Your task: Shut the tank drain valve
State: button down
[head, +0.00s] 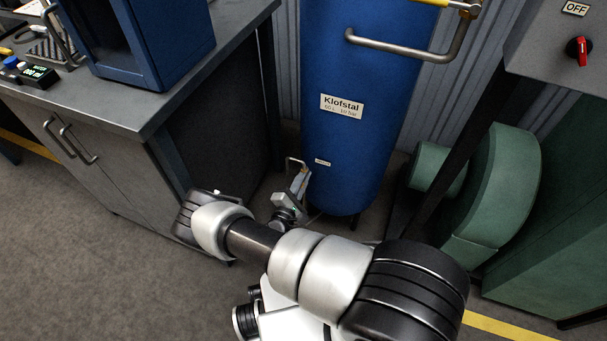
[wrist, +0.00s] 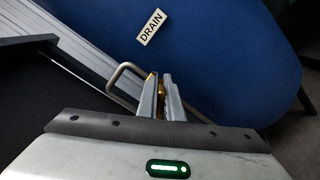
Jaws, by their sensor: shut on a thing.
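The blue tank (head: 350,150) stands upright in the head view, with a small label low on its front. In the wrist view that label (wrist: 150,28) reads DRAIN on the blue tank wall (wrist: 215,60). Just below the label is the brass drain valve (wrist: 153,78), mostly hidden by my fingers. My gripper (wrist: 162,92) is shut on the valve, low at the tank's front left. In the head view my gripper (head: 300,182) shows small beside the tank. A bent grey metal bar (wrist: 118,76) is left of the fingers; I cannot tell whether it belongs to the valve.
A grey workbench (head: 100,105) with a blue box-shaped unit (head: 140,40) stands at left, close to my arm. A green machine (head: 490,190) is at right. A metal rail (head: 410,54) juts from the tank higher up. Open floor (head: 90,240) lies at front left.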

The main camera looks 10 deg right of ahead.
jog(key=shift+f+m+p, duration=0.1)
jog(key=shift+m+p, duration=1.2)
jog(key=shift+m, duration=2.2)
jog(key=c, duration=1.9)
grip_release()
